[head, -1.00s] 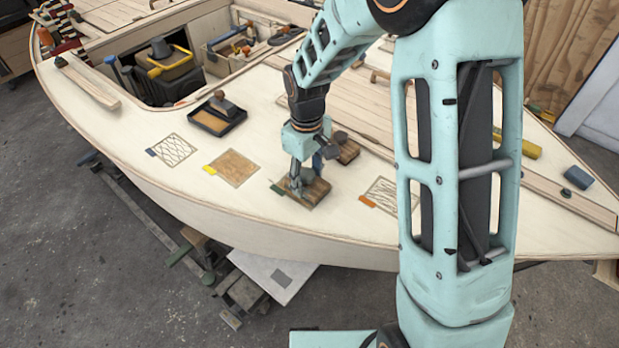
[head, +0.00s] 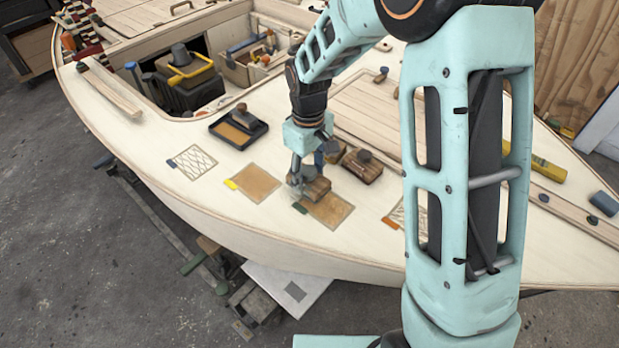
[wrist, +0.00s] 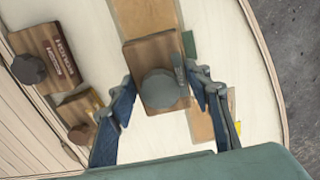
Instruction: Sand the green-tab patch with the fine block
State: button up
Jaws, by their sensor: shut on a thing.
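My gripper (head: 308,178) is shut on a wooden block with a dark round knob (wrist: 160,88); the block also shows in the head view (head: 317,190). Any label on it is hidden, so I cannot read its grade. The green-tab patch (head: 330,211) is an even tan-brown, with its green tab (head: 299,208) at the left corner. The held block overlaps one end of this patch in both views. I cannot tell whether it touches the surface. In the wrist view, the patch (wrist: 147,16) extends beyond the block, and the green tab (wrist: 189,44) is beside it.
A block marked ROUGH (wrist: 55,50) and a smaller knobbed block (wrist: 80,105) stand beside the gripper. The yellow-tab patch (head: 257,183) is brown; the blue-tab patch (head: 193,162) has scribbled lines. A black tray (head: 251,131) stands farther back. The orange-tab patch (head: 397,215) is partly behind my arm.

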jog(key=shift+r+p, duration=1.75)
jog(key=shift+r, duration=0.9)
